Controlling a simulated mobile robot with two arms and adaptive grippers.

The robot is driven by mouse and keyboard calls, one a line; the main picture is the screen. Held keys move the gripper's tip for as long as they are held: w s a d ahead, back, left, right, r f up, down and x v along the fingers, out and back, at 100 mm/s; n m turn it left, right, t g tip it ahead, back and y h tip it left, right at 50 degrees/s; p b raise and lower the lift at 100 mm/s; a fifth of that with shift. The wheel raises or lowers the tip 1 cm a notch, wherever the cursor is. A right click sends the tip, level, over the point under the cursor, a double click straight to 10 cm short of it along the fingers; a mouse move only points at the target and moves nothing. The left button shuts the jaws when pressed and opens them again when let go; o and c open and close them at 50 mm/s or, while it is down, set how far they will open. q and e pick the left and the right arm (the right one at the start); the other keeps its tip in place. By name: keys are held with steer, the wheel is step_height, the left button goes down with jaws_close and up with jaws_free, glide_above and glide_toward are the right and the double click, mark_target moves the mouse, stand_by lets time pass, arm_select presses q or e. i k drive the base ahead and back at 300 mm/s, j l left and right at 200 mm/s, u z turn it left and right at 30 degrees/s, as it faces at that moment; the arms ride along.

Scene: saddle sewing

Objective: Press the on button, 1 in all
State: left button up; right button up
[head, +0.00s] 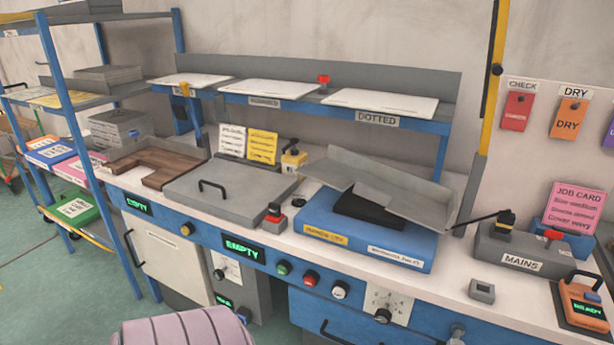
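No button carries a label that I can read as "on". On the bench's blue front panel, a green button (283,267) sits left of a red button (310,279), with a white knob (340,289) to their right. A small amber button (186,229) is further left on the same panel. The grey MAINS box (521,264) on the right of the bench top has a dark lever and a red part on top. Neither of my grippers is in the head view.
A blue box with grey trays (375,236) and a lidded grey box (230,188) stand on the bench. A display reading EMPTY (243,249) is left of the green button. A mauve, grey-banded rounded thing (185,328) stands at the bottom, front left.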

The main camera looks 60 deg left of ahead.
mark_target(281, 271)
steer(key=u, duration=2.05)
